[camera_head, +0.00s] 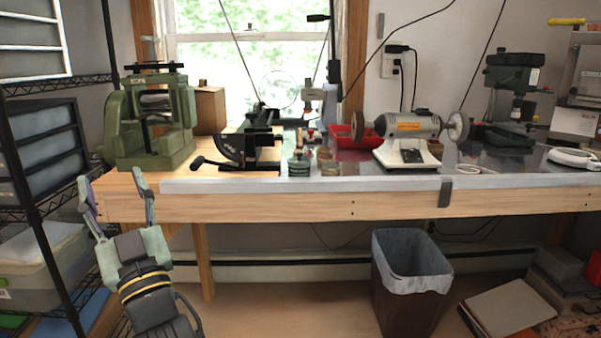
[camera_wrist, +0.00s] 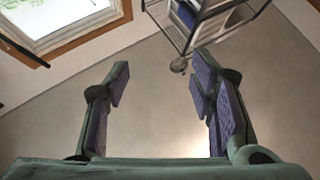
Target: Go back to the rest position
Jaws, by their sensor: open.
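My gripper (camera_head: 114,193) is at the lower left in the head view, in front of the left end of the workbench (camera_head: 330,205). It points upward, its two fingers spread wide apart with nothing between them. In the wrist view my gripper (camera_wrist: 157,88) shows both fingers with purple inner pads, apart and empty. Bare floor or wall surface shows between them. I cannot tell from the pictures whether the fingers touch the bench edge.
A wire shelf rack (camera_head: 62,200) with bins stands close at the left. A green rolling mill (camera_head: 150,120), a bench grinder (camera_head: 408,135) and a drill press (camera_head: 512,90) stand on the bench. A lined trash bin (camera_head: 410,300) stands below. Open floor lies left of the bin.

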